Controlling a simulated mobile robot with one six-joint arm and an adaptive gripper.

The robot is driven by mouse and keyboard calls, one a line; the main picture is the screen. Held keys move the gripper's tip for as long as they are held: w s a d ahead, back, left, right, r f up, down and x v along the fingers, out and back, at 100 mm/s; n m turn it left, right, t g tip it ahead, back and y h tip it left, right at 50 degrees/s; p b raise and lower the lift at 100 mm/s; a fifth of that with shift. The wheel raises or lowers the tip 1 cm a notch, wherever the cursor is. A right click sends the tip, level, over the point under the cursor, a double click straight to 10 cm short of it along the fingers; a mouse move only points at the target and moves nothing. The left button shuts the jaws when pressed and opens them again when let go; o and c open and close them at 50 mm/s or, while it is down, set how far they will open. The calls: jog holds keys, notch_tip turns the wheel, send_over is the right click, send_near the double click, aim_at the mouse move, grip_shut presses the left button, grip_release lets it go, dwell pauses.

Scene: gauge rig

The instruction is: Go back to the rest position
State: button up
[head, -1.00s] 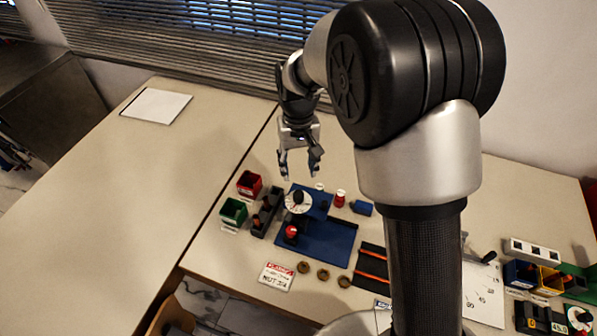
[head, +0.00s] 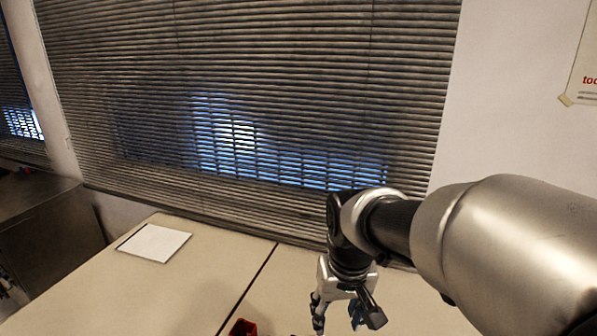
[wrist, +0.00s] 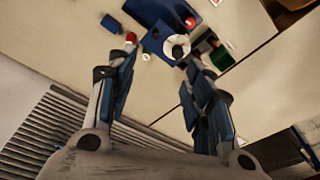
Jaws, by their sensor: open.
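My gripper (head: 338,318) hangs above the far part of the table at the lower middle of the head view, its fingers pointing down. It is open and empty. In the wrist view my gripper (wrist: 158,75) has its two fingers spread wide, with bare table (wrist: 110,42) between and around them. Beyond the fingertips is a blue gauge rig (wrist: 158,40) with a white dial (wrist: 177,46). The gripper is apart from it. The rig is out of the head view.
A red bin (head: 243,328) shows at the bottom edge. A green bin (wrist: 222,58) and a red-topped piece (wrist: 130,38) show in the wrist view. A white sheet (head: 155,243) lies on the left table. Window blinds (head: 250,110) stand close behind the arm.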

jog(key=s+d+r+t, duration=0.1)
jog(key=s+d, duration=0.2)
jog(key=s, duration=0.5)
jog(key=s+d+r+m+t+b, duration=0.1)
jog(key=s+d, duration=0.3)
jog(key=s, duration=0.5)
jog(key=shift+s+r+t, duration=0.2)
jog(key=shift+s+t, duration=0.1)
jog(key=shift+t, duration=0.1)
dwell(2.1)
